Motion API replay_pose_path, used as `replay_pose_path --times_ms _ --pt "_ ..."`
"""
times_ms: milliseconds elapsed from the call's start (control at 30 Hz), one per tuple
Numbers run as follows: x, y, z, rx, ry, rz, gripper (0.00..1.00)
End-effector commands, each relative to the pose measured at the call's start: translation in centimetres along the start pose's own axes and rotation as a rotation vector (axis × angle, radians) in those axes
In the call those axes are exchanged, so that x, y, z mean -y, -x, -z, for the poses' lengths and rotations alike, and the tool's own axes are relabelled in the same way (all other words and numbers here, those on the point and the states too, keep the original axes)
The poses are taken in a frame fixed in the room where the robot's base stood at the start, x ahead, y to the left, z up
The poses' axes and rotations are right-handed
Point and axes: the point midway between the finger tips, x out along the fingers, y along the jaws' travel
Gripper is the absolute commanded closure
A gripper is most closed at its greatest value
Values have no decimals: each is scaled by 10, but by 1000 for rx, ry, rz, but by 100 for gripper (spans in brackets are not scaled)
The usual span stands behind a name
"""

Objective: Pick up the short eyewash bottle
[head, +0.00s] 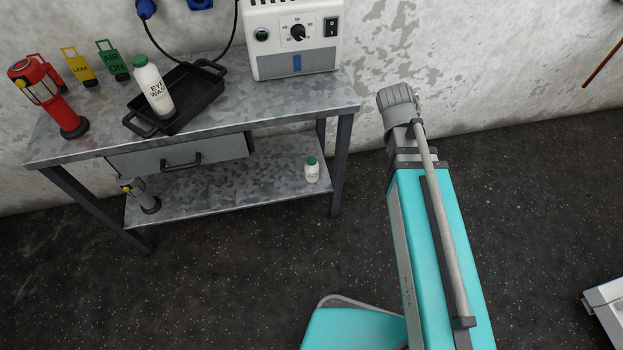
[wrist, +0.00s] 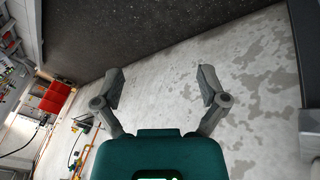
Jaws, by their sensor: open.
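The short eyewash bottle (head: 312,170) is small and white with a green cap. It stands upright on the lower shelf of the metal bench, near its right end, in the head view. A taller white bottle with a green cap and "EYE WASH" lettering (head: 153,87) stands in a black tray (head: 187,120) on the bench top. My gripper (wrist: 160,88) is open and empty in the wrist view, facing a stained wall and dark floor. Neither bottle shows clearly in the wrist view. In the head view my arm is right of the bench, apart from the bottle; the fingers are not visible.
The metal bench (head: 228,123) has a drawer (head: 180,157) above the lower shelf (head: 235,190). A red lantern (head: 48,95) and a white control box (head: 293,40) stand on top. A grey lantern (head: 140,194) is on the shelf's left. Floor before the bench is clear.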

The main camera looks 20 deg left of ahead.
Motion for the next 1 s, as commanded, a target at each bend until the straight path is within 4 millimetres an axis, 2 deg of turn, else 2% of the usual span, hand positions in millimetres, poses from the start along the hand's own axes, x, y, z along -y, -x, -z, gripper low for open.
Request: replay_pose_path --times_ms 33,200,1000 --pt "14 -16 -4 -19 -3 -7 8" --pt "44 -36 -10 -81 -24 -28 8" --pt "198 -112 -49 -405 -125 -32 8"
